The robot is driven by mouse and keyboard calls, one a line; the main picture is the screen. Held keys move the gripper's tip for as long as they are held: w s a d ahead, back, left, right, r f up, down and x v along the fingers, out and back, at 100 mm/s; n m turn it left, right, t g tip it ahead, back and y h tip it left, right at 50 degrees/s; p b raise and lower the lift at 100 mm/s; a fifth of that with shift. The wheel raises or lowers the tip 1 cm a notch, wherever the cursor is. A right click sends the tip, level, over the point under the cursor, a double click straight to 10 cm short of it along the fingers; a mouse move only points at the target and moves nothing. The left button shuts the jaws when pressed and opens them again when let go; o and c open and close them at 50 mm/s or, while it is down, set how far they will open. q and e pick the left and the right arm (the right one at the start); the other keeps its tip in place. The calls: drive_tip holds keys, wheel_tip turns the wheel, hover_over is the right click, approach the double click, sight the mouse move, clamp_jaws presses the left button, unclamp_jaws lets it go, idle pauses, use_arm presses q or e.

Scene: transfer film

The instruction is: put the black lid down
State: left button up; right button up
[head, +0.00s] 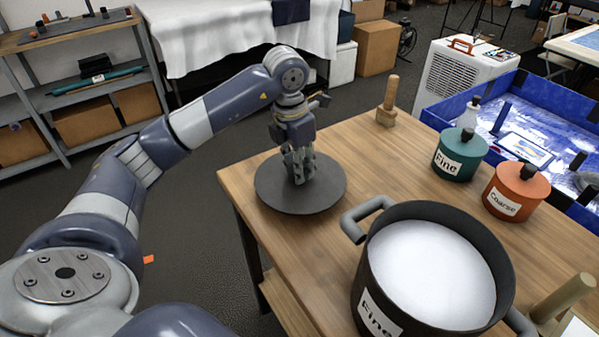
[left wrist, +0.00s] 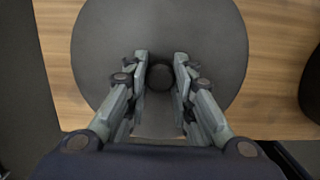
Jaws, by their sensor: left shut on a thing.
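The black lid (head: 325,186) is a flat dark disc at the left end of the wooden table, with its near left edge reaching past the table's edge. My left gripper (head: 299,177) is above its middle, pointing down, shut on the knob. In the left wrist view the lid (left wrist: 215,40) fills the middle and its round knob (left wrist: 160,77) sits between the two fingers of the left gripper (left wrist: 161,75). Whether the lid touches the table is hard to tell. My right gripper is not in view.
A large black pot (head: 365,275) labelled Fine, holding white material, stands open at the table's front. A green pot (head: 460,155), an orange pot (head: 515,190) and a wooden-handled tool (head: 388,105) stand farther back. The table (head: 400,165) is clear between them.

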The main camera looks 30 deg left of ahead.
use_arm(q)
drive_tip(key=shift+w+a+f+p, duration=0.1)
drive_tip(key=shift+f+p, duration=0.35)
drive_tip(key=shift+f, duration=1.3)
drive_tip(key=shift+f, duration=0.2)
drive_tip(key=o, duration=0.9)
drive_tip(key=r, duration=0.4)
drive_tip(key=s+r, duration=0.1)
drive_tip(key=r, duration=0.3)
drive_tip(key=r+b, duration=0.1)
drive_tip(key=r, duration=0.3)
drive_tip(key=shift+s+a+r, duration=0.15)
drive_tip(key=shift+a+r, duration=0.05)
